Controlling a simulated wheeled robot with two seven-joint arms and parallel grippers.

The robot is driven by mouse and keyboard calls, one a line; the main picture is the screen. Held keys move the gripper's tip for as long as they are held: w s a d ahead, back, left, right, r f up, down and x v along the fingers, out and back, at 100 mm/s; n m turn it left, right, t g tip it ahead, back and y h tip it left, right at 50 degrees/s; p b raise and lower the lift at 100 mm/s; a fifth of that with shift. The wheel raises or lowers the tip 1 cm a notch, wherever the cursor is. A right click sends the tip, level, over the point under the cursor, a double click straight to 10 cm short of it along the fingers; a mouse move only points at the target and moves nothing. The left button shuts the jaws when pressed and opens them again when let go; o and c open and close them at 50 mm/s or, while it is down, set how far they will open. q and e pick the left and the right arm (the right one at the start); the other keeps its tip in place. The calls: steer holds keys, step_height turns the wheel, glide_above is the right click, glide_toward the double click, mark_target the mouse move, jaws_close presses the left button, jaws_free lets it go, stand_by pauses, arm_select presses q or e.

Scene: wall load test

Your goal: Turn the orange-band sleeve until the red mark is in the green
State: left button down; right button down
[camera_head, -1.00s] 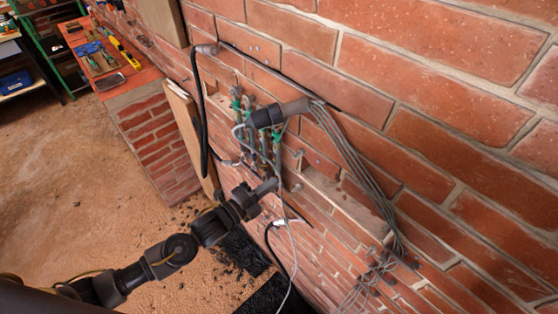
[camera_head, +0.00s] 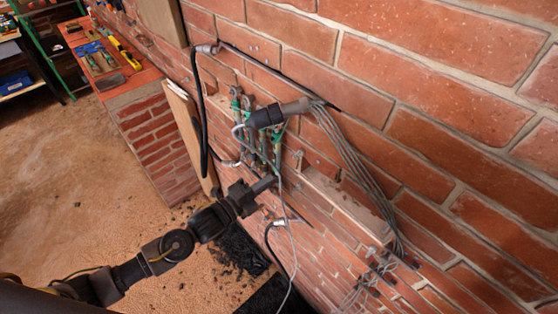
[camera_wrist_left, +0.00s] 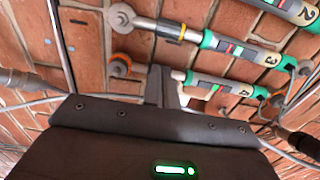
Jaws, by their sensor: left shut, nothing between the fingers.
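Several green-ended grey rods with number labels are mounted on the brick wall; they show small in the head view (camera_head: 262,145). In the left wrist view, rod 3 (camera_wrist_left: 237,49) and rod 4 (camera_wrist_left: 225,87) carry small windows with red and green marks. I cannot tell which sleeve has the orange band. My left gripper (camera_head: 270,181) is shut and empty, close to the lower ends of the rods.
A dark cylinder with a grey end (camera_head: 263,116) juts out by the rods. Grey cables (camera_head: 350,155) and a black hose (camera_head: 203,120) hang nearby. A wooden board (camera_head: 190,135) leans left of them. A brick bench (camera_head: 150,130) holds tools. Black rubble lies below.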

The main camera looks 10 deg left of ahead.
arm_select(q)
steer(key=shift+s+a, duration=0.15)
steer(key=shift+s+a, duration=0.2)
steer(key=shift+s, duration=0.05)
steer(key=shift+s+d+p, duration=0.1)
steer(key=shift+d+p, duration=0.1)
steer(key=shift+p, duration=0.1)
stand_by(0.4)
steer(key=shift+s+d, duration=0.25)
steer(key=shift+d, duration=0.2)
steer(key=shift+w+d, duration=0.25)
steer(key=shift+w, duration=0.05)
stand_by(0.6)
steer(key=shift+w+a, duration=0.5)
steer(key=shift+a, duration=0.05)
stand_by(0.3)
steer(key=shift+s, duration=0.15)
stand_by(0.3)
steer(key=shift+s+a, duration=0.3)
steer(key=shift+d, duration=0.1)
